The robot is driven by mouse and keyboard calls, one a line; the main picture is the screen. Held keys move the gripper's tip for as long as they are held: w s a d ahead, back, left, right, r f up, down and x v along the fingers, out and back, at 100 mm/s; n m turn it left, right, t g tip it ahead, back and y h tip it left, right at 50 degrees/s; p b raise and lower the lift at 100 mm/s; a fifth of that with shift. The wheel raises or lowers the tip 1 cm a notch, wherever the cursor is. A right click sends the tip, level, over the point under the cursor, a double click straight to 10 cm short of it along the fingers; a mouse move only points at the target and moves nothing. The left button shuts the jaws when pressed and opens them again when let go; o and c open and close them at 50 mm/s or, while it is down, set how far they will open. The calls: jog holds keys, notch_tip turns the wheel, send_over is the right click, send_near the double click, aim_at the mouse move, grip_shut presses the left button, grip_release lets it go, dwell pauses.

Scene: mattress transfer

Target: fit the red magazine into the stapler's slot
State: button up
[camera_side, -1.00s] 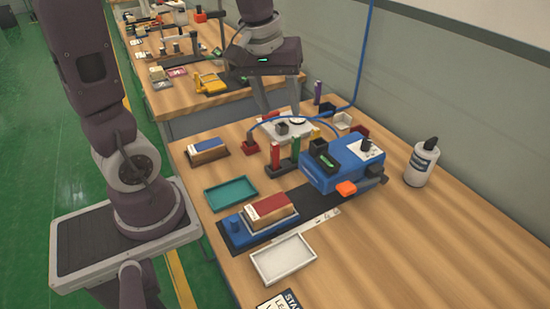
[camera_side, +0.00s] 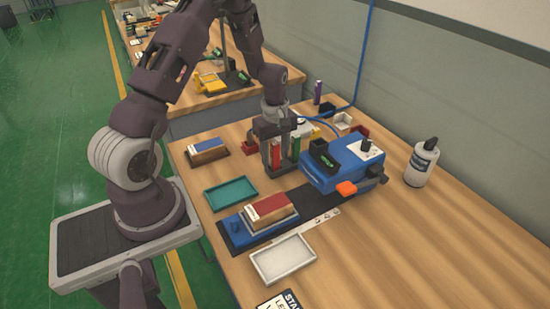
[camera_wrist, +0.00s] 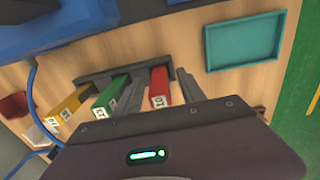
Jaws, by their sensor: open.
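The red magazine (camera_side: 275,154) stands upright in a dark rack near the middle of the table; in the wrist view (camera_wrist: 160,86) it is the rightmost magazine in the rack (camera_wrist: 97,76). My gripper (camera_side: 274,163) is lowered over it, with the fingers pointing down. In the wrist view my gripper (camera_wrist: 161,84) is open, with one finger on each side of the red magazine and small gaps showing. The blue stapler (camera_side: 345,175) is to the right, with a black raised block (camera_side: 319,146) on top; the slot's inside is not visible.
A green magazine (camera_wrist: 111,96) and a yellow one (camera_wrist: 67,107) stand close beside the red one. A teal tray (camera_side: 231,193), a white tray (camera_side: 284,260), a red-and-blue block (camera_side: 269,212) and a bottle (camera_side: 422,162) are around. A blue hose (camera_side: 361,60) hangs behind.

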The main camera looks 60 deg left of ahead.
grip_shut()
jog(key=shift+r, duration=0.2)
jog(key=shift+m, duration=0.5)
jog(key=r, duration=0.6)
jog(key=d+r, duration=0.1)
jog(key=r, duration=0.2)
jog(key=shift+r, duration=0.25)
jog(key=d+r+m, duration=0.1)
jog(key=d+m, duration=1.2)
jog(key=m, duration=0.4)
